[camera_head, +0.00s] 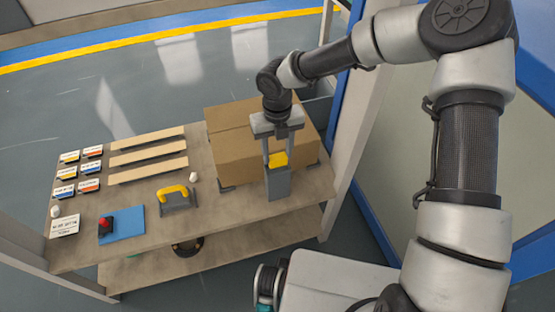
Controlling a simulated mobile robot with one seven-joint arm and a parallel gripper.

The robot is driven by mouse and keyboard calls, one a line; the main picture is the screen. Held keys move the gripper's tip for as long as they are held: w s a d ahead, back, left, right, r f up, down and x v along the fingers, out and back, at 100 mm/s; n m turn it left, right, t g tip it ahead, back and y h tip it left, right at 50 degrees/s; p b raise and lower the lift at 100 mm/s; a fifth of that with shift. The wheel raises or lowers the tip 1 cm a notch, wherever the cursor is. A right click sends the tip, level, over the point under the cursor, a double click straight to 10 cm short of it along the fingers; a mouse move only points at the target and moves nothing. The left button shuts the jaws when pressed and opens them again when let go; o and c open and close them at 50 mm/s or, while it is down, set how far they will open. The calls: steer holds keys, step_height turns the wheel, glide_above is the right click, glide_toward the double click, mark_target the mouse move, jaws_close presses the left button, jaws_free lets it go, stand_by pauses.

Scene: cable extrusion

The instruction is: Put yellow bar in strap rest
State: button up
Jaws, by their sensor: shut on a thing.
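My gripper (278,158) points down at the right end of the workbench. Its two fingers are shut on a small yellow block, which appears to be the yellow bar (278,160). A grey upright box-shaped holder (278,186) stands directly below, and the bar is at its top edge. I cannot tell whether the bar rests in it or is just above it. Nothing here is labelled as the strap rest; this grey holder may be it. A second yellow piece, a curved handle (173,190), sits on a grey base (178,207) near the bench's front middle.
A cardboard box (229,140) stands just behind and left of my gripper. Several wooden strips (148,157) and small labelled cards (68,172) lie on the left. A blue mat (128,224) with a red-and-black item (105,226) is at front left. A post (352,130) rises at right.

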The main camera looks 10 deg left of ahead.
mark_target(277, 156)
steer(key=shift+f+b, duration=0.3)
steer(key=shift+f, duration=1.15)
steer(key=shift+f, duration=0.1)
steer(key=o, duration=1)
steer(key=shift+o, duration=0.2)
steer(key=shift+r+p, duration=1.15)
steer(key=shift+r, duration=2.7)
